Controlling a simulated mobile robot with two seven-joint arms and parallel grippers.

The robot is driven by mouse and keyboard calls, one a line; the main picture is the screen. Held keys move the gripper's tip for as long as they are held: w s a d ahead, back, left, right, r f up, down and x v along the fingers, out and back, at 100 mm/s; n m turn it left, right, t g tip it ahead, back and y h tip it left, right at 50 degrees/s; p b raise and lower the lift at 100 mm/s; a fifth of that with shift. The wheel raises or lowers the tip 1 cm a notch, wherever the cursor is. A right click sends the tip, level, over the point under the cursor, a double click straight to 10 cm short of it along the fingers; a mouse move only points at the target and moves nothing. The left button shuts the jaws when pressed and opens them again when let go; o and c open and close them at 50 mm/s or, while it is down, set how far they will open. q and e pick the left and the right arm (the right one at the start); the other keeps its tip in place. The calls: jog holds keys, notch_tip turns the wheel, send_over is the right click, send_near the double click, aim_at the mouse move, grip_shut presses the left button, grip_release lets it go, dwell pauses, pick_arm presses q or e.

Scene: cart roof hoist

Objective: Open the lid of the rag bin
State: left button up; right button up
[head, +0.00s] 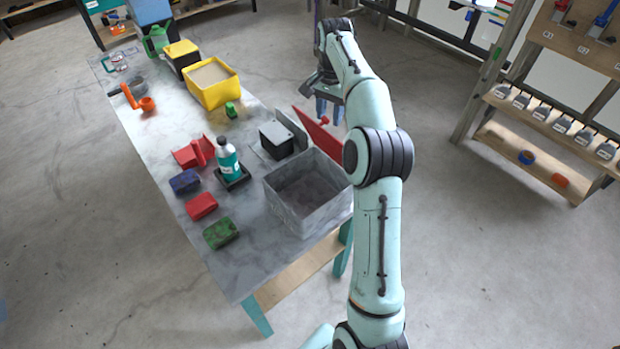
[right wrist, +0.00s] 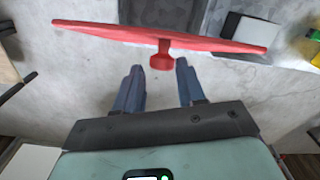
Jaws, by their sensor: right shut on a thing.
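The rag bin (head: 308,222) is a grey, square box at the near right end of the table. Its top is open and its dark inside shows empty. The red lid (head: 316,131) stands raised and tilted behind the bin's far side, its knob facing away from the opening. In the right wrist view the lid (right wrist: 110,31) shows nearly edge-on, with its knob (right wrist: 162,58) at my fingertips. My right gripper (head: 329,114), also in the right wrist view (right wrist: 159,70), is shut on the knob. The lid's lower right edge is hidden by my arm. My left gripper is out of view.
On the table (head: 170,165), a dark box (head: 275,140) stands close behind the bin. A teal-labelled bottle (head: 228,158), a red holder (head: 192,153) and several coloured blocks lie to its left. Open floor (head: 450,200) lies right of the table.

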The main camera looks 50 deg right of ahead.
jog(key=shift+s+d, duration=0.25)
jog(key=shift+d, duration=0.1)
jog(key=shift+s+d, duration=0.15)
jog(key=shift+d, duration=1.1)
jog(key=shift+s+d, duration=0.1)
jog(key=shift+d, duration=1.1)
jog(key=shift+c, duration=0.2)
jog(key=shift+o, duration=0.4)
jog(key=shift+s, duration=0.1)
jog(key=o, duration=0.3)
jog(key=shift+r, duration=0.15)
